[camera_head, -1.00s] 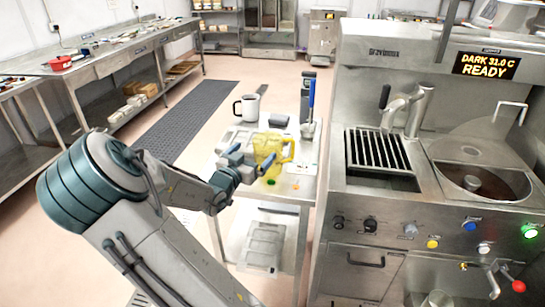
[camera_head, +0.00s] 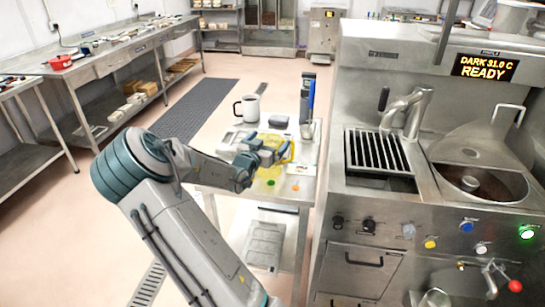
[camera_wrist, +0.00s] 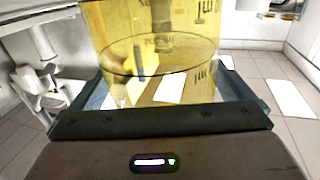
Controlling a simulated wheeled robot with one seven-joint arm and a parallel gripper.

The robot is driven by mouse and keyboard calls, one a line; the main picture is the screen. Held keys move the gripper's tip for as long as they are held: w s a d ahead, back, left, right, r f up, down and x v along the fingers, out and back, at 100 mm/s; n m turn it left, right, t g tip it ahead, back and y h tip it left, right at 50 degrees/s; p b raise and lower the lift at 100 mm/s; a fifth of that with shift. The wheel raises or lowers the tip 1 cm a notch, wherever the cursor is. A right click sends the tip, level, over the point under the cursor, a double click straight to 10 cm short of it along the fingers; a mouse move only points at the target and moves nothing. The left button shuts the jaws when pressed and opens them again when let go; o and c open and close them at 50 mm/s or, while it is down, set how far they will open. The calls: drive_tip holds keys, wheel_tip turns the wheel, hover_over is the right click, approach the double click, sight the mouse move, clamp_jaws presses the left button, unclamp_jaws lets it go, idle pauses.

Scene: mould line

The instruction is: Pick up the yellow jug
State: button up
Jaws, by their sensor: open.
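The yellow jug (camera_head: 271,166) is see-through and stands on the small steel table, partly hidden behind my gripper in the head view. In the wrist view the jug (camera_wrist: 150,50) fills the upper middle, upright, with dark scale marks on its wall. My gripper (camera_head: 272,152) is at the jug. In the wrist view its open jaws (camera_wrist: 165,90) lie on either side of the jug's lower visible part. I cannot tell whether they touch the wall.
The small table (camera_head: 305,187) also bears a white mug (camera_head: 250,108) with a black handle, a dark grey block (camera_head: 278,122) and a blue-handled tool (camera_head: 311,97). The steel machine (camera_head: 360,215) stands close on the right. Floor is free at left.

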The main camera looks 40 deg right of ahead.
drive_tip(key=c, duration=1.3)
drive_tip(key=shift+r, duration=0.1)
